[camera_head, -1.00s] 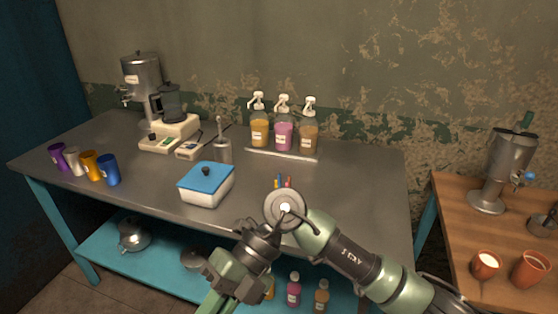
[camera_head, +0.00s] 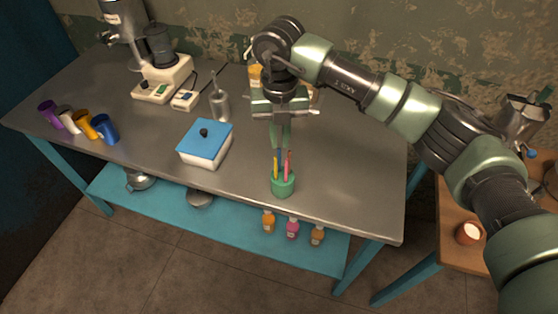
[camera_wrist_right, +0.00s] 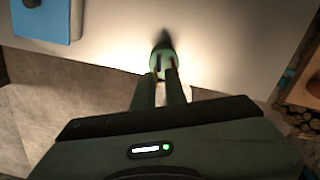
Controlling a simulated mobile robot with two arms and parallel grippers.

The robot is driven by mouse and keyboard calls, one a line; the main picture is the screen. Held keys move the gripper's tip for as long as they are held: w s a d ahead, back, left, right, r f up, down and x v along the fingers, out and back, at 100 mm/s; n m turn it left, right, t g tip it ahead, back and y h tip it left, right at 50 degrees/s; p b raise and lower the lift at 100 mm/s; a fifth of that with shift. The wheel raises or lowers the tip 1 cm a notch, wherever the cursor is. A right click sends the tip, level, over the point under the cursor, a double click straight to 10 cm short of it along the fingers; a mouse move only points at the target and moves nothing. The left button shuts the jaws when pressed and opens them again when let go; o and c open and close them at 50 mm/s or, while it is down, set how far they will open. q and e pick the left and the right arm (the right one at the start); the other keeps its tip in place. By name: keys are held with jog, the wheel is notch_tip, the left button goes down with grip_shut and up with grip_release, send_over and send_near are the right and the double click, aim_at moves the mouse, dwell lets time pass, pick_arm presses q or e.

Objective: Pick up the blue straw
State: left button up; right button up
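A green cup (camera_head: 283,186) stands near the front edge of the metal table and holds a few thin upright straws. The blue straw (camera_head: 280,158) is in it, between an orange straw (camera_head: 275,165) and a pinkish-red one (camera_head: 287,166). My right gripper (camera_head: 281,145) points down right above the cup, its fingertips at the straw tops. In the right wrist view the cup (camera_wrist_right: 161,55) lies just beyond the fingertips, and a narrow gap shows between the two fingers. Contact with the blue straw cannot be made out. My left gripper is out of view.
A white box with a blue lid (camera_head: 205,143) stands left of the cup. A wooden table (camera_head: 452,253) is at the right.

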aim_at(279, 149)
jog(key=f, duration=0.1)
jog(key=f+p, duration=0.1)
jog(key=f, duration=0.1)
jog(key=f+p, duration=0.1)
jog(key=shift+w+f, duration=0.35)
jog(key=shift+f, duration=0.05)
jog(key=shift+s, duration=0.2)
jog(key=shift+w, duration=0.1)
grip_shut()
